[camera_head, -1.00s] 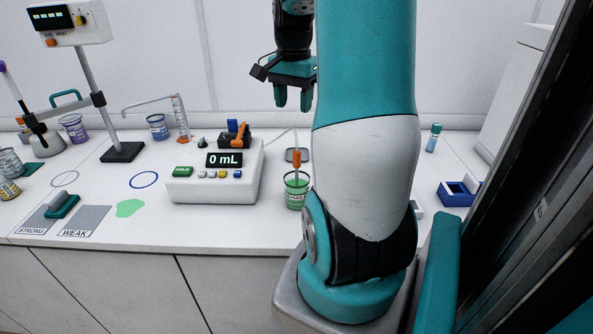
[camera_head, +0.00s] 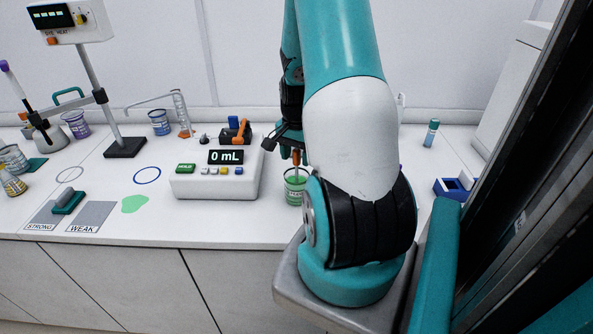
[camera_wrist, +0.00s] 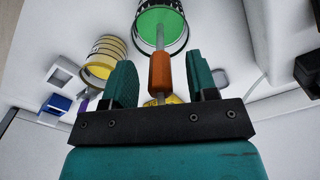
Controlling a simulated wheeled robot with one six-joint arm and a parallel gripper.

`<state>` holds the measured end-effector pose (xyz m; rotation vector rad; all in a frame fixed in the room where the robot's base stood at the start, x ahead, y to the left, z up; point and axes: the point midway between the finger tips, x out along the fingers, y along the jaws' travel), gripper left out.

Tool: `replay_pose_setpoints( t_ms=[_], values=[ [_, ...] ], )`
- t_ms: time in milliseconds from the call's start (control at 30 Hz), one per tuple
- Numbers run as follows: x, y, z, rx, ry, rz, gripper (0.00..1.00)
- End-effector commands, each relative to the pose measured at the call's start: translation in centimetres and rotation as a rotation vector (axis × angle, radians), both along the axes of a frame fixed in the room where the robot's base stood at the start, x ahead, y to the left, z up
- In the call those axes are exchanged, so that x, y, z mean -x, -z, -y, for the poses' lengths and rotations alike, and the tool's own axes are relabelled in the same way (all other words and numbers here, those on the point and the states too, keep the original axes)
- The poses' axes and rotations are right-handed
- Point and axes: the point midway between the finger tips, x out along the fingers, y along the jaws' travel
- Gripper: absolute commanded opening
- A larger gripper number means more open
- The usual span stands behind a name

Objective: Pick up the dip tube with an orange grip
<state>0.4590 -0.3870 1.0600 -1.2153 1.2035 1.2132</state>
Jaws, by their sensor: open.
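The dip tube's orange grip (camera_head: 296,157) stands upright above a beaker of green liquid (camera_head: 295,188) at the right of the dosing unit. In the wrist view the orange grip (camera_wrist: 160,80) lies between the two teal fingers of my gripper (camera_wrist: 161,68), with a visible gap on each side. Its thin grey tube runs into the green liquid of the beaker (camera_wrist: 145,42). My gripper is open and holds nothing. In the head view my gripper (camera_head: 288,138) is beside the top of the orange grip, its fingers partly hidden by my arm.
The white dosing unit (camera_head: 215,180) reads 0 mL, left of the beaker. A yellow-liquid container (camera_wrist: 104,58) is near my left finger in the wrist view. A blue box (camera_head: 455,188) and a teal-capped vial (camera_head: 431,133) stand at the right. A dark frame edges the right side.

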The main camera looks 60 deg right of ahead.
Motion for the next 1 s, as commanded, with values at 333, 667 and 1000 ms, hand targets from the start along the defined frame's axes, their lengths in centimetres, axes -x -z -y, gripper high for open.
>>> replay_pose_setpoints(
  t_ms=[333, 667, 1000],
  values=[
    [0.0, 1.7, 0.0, 0.001, 0.0, 0.001, 0.53],
    [0.0, 1.7, 0.0, 0.001, 0.0, 0.001, 0.0],
    [0.0, 1.4, 0.0, 0.001, 0.0, 0.001, 0.0]
  ],
)
